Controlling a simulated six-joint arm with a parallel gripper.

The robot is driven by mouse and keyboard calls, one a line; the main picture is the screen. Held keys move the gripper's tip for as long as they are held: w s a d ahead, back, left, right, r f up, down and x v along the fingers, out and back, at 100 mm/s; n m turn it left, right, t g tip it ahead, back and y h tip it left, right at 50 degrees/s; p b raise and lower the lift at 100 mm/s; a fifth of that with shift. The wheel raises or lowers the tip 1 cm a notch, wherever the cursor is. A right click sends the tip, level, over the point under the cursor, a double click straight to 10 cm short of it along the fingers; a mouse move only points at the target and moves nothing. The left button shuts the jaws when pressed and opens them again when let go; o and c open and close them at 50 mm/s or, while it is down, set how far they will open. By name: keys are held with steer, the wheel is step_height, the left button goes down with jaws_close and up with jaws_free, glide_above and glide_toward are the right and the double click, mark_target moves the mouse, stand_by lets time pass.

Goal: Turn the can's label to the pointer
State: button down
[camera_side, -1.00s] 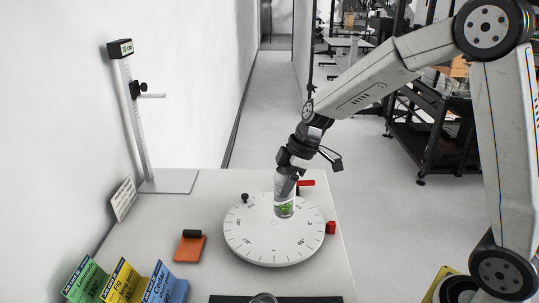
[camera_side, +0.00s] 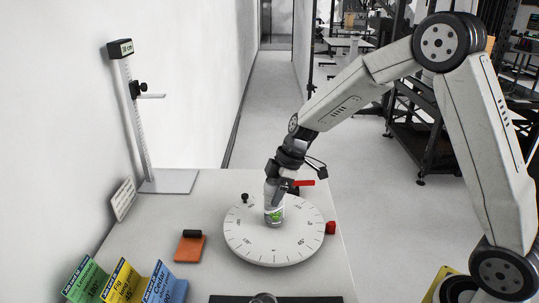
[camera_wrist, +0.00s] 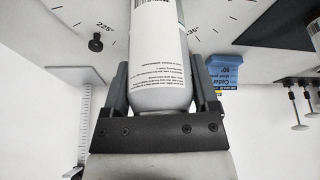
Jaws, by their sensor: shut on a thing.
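The can (camera_side: 274,215) is white and grey with a green patch low on its side. It is upright over the middle of the round white turntable (camera_side: 255,248); I cannot tell whether its base touches the disc. My gripper (camera_side: 276,188) is shut on the can's upper part. In the wrist view the can (camera_wrist: 158,60) lies between the two fingers of my gripper (camera_wrist: 160,90), with small print and a barcode facing the camera. A red pointer (camera_side: 303,183) sticks out behind the turntable, just right of my gripper.
A red knob (camera_side: 331,227) sits at the turntable's right edge and a black knob (camera_side: 245,198) at its back left. Coloured cards (camera_side: 125,280) stand at front left. A height gauge (camera_side: 140,120) stands at back left.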

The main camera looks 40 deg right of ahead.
steer(key=n+g, duration=0.1)
steer(key=n, duration=0.1)
steer(key=n+g, duration=0.1)
steer(key=n, duration=0.2)
steer(key=shift+y, duration=0.3)
steer(key=shift+f, duration=0.15)
jaws_free()
steer(key=shift+f, duration=0.1)
steer(key=v, duration=0.8)
steer(key=shift+s+f, duration=0.1)
stand_by(0.3)
